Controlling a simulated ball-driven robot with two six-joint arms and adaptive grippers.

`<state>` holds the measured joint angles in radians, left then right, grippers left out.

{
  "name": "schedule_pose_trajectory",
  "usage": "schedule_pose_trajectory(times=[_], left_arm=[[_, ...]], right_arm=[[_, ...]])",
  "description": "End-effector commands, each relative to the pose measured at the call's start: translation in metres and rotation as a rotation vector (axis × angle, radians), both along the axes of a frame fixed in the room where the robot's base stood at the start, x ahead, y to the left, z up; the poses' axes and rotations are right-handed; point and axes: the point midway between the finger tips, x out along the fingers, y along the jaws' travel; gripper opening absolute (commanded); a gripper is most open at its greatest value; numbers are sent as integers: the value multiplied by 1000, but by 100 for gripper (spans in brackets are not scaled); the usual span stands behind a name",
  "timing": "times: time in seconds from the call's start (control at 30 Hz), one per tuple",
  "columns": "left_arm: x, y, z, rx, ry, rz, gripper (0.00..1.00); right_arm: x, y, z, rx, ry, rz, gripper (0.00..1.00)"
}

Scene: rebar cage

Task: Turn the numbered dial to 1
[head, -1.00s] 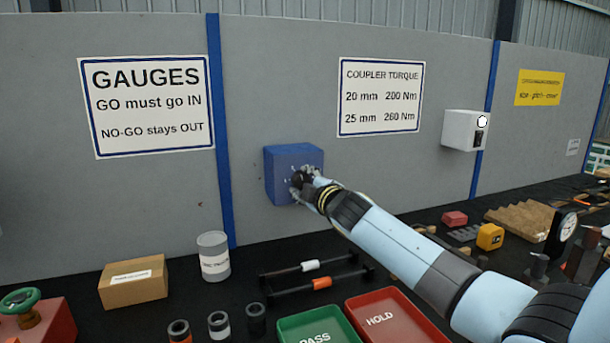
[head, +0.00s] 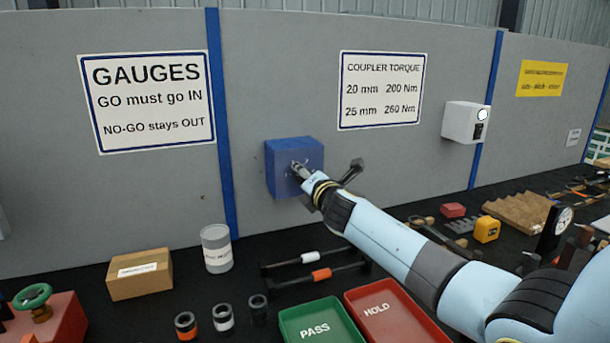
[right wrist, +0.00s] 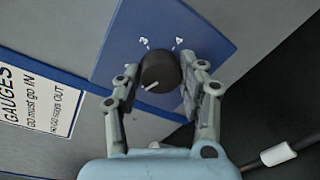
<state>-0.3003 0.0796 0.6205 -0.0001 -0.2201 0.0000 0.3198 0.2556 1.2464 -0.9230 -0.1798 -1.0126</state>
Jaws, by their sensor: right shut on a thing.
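The numbered dial is a round dark knob (right wrist: 160,70) on a blue box (head: 281,166) fixed to the grey wall. Its white pointer line faces the lower left in the right wrist view. My right gripper (right wrist: 164,78) is shut on the knob, one finger on each side. In the head view this gripper (head: 303,172) reaches the box front and hides much of the dial. My left gripper is not in view.
A green PASS tray (head: 291,323) and a red HOLD tray (head: 427,332) lie below the box. A gauge rack (head: 272,281), grey can (head: 217,249) and cardboard box (head: 140,286) stand nearby. A white wall box (head: 459,122) is to the right. The wall around the blue box is clear.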

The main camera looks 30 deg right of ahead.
Motion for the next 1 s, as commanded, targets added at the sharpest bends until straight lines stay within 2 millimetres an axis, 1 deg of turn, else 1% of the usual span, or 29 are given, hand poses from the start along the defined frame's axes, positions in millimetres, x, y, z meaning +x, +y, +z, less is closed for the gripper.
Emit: schedule_pose_trajectory(times=[0.2, 0.5, 0.73, 1.0], left_arm=[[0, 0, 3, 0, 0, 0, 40], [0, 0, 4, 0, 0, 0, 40], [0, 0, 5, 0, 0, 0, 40], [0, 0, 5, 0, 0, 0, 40]], right_arm=[[0, 1, -1, -165, 42, 0, 8], [0, 1, -2, -317, 79, 0, 8], [0, 1, -2, -365, 91, 0, 8], [0, 1, -3, -374, 93, 1, 8]])
